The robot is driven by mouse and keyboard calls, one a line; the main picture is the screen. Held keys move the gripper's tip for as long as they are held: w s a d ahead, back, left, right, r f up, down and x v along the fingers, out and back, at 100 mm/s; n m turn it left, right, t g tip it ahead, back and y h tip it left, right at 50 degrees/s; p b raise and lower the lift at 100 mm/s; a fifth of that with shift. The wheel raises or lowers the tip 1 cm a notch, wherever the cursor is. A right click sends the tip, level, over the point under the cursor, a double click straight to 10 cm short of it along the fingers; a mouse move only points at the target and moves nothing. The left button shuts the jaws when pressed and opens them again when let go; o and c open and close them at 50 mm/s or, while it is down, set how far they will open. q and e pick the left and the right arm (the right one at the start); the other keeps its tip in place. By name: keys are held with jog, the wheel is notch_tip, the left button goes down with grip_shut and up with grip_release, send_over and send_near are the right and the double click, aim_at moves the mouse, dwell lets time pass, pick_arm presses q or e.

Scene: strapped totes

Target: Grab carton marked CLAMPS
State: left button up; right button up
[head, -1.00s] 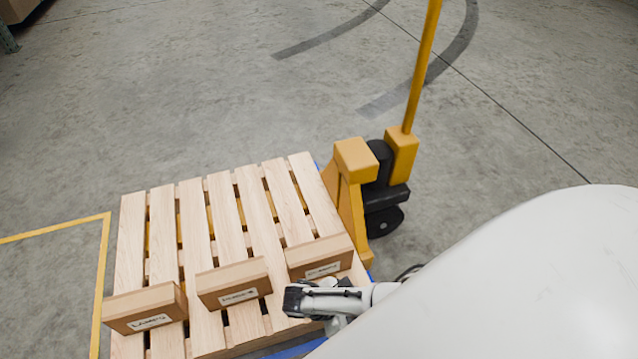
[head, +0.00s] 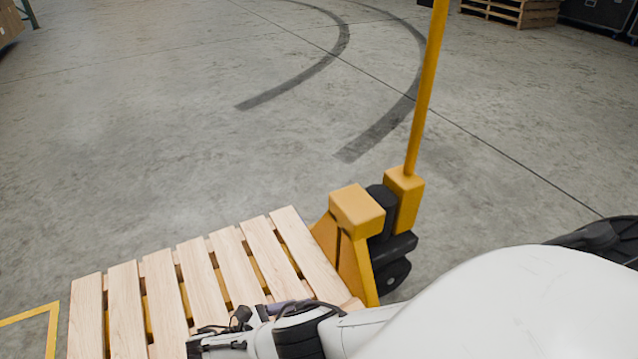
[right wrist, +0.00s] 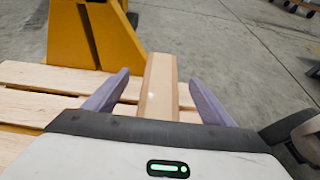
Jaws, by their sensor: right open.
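A narrow tan carton (right wrist: 160,88) stands between the fingers of my right gripper (right wrist: 158,78) in the right wrist view. The gripper is open, with a gap on each side of the carton. No marking shows on the part of the carton in view, so I cannot tell whether it is the CLAMPS one. In the head view no carton shows; my right arm (head: 300,335) covers the lower middle of the picture. My left gripper is not in view.
The wooden pallet (head: 205,285) lies at the lower left and is bare where it shows. A yellow pallet jack (head: 358,212) with an upright handle stands at its right. Open concrete floor (head: 180,140) lies beyond.

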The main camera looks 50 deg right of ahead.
jog(key=x, duration=0.3)
jog(key=shift+s+d, duration=0.2)
jog(key=shift+s, duration=0.1)
jog(key=shift+x, duration=3)
jog(key=shift+w, duration=0.1)
grip_shut()
